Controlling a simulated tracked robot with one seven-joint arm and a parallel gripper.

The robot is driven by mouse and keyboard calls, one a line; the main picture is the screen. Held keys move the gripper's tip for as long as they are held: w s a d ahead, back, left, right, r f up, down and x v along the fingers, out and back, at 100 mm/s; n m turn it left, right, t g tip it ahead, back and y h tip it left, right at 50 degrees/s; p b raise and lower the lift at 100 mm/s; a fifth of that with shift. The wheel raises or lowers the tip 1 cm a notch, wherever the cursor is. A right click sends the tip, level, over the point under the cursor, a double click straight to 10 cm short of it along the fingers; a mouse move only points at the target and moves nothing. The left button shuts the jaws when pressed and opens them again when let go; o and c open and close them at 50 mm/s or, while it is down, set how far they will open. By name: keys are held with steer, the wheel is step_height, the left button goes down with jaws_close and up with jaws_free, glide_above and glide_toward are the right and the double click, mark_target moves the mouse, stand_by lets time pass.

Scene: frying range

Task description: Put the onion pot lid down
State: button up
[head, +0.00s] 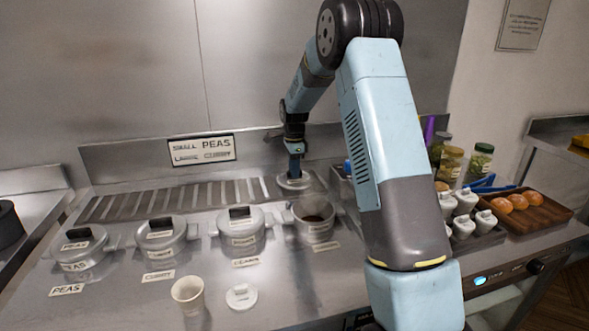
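The onion pot (316,227) is the rightmost in the row of pots; it stands uncovered, with dark contents inside. The grey round onion pot lid (290,186) is just behind it, by the right end of the slotted strip. My gripper (295,172) points down onto the middle of the lid and appears shut on its handle, which the fingers hide. The lid looks level and very close to the counter; I cannot tell whether it touches.
Three lidded pots, peas (82,247), curry (161,240) and beans (241,231), stand left. A paper cup (188,293) and a small white lid (241,297) are in front. Jars (479,163), white shakers (464,226) and a wooden tray (548,212) with round buns are right.

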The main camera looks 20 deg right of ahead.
steer(key=o, duration=0.4)
steer(key=shift+r, duration=0.1)
step_height(320, 180, up, 12)
steer(key=s+r+n+t, duration=0.1)
steer(key=s+r+n, duration=0.3)
steer(key=s+r, duration=0.5)
steer(key=s+r+n+t, duration=0.1)
steer(key=s+r+n, duration=0.1)
steer(key=s, duration=0.5)
steer(key=s+r+n+t, duration=0.1)
steer(key=s+r+n, duration=0.15)
steer(key=s, duration=0.35)
steer(key=s+f+n+t, duration=0.2)
steer(key=s+n, duration=0.7)
steer(key=s, duration=1.4)
step_height(320, 180, down, 2)
steer(key=shift+f+t, duration=0.2)
steer(key=shift+t, duration=0.1)
steer(key=shift+s+d+n, duration=0.1)
steer(key=shift+n, duration=0.15)
